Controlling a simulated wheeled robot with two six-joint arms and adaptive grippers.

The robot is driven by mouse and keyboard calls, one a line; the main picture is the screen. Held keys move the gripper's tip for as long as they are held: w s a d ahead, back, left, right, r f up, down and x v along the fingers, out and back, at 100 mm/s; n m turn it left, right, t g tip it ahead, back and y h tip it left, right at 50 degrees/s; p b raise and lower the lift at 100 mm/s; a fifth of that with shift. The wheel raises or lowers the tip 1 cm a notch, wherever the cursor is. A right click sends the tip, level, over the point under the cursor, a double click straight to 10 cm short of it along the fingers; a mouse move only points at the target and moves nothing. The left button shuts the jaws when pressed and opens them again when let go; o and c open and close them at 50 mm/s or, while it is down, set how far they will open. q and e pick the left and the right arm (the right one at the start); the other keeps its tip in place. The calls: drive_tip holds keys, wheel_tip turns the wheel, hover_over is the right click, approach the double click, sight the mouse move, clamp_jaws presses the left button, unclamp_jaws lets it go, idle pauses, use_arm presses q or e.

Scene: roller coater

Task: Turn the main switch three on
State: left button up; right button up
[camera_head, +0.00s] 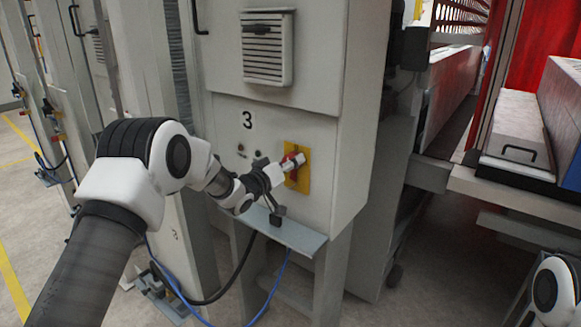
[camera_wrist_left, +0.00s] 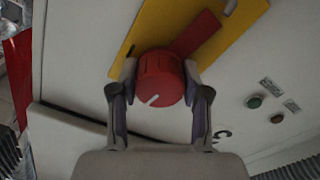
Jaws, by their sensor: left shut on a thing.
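The main switch three is a red rotary knob (camera_wrist_left: 160,80) on a yellow plate (camera_head: 303,178), fixed to the grey cabinet marked 3 (camera_head: 248,120). In the left wrist view the knob has a white mark near its lower edge, and a red bar runs from it across the yellow plate (camera_wrist_left: 232,22). My left gripper (camera_head: 288,163) reaches the knob from the left. Its two fingers (camera_wrist_left: 160,88) stand on either side of the knob and are shut on it. In the head view the gripper partly hides the knob. The fingers of my right gripper are not in view.
Two small round buttons (camera_wrist_left: 265,110) with labels sit on the panel beside the knob. A grey ledge (camera_head: 275,232) sticks out below the switch, with black and blue cables beneath it. A louvred vent (camera_head: 266,48) is above. Machine rollers and red panels stand at the right.

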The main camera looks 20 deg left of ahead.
use_arm(q)
drive_tip(key=m+b, duration=0.3)
drive_tip(key=shift+f, duration=0.35)
drive_tip(key=m+b, duration=0.4)
drive_tip(key=m, duration=0.1)
drive_tip(key=m+b, duration=0.4)
drive_tip(key=shift+r+m+b, duration=0.2)
drive_tip(key=shift+m+b, duration=1.3)
drive_tip(key=shift+m, duration=0.7)
drive_tip(key=o, duration=1.1)
drive_tip(key=shift+o, duration=0.2)
drive_tip(key=shift+r, duration=0.1)
drive_tip(key=shift+a, duration=0.1)
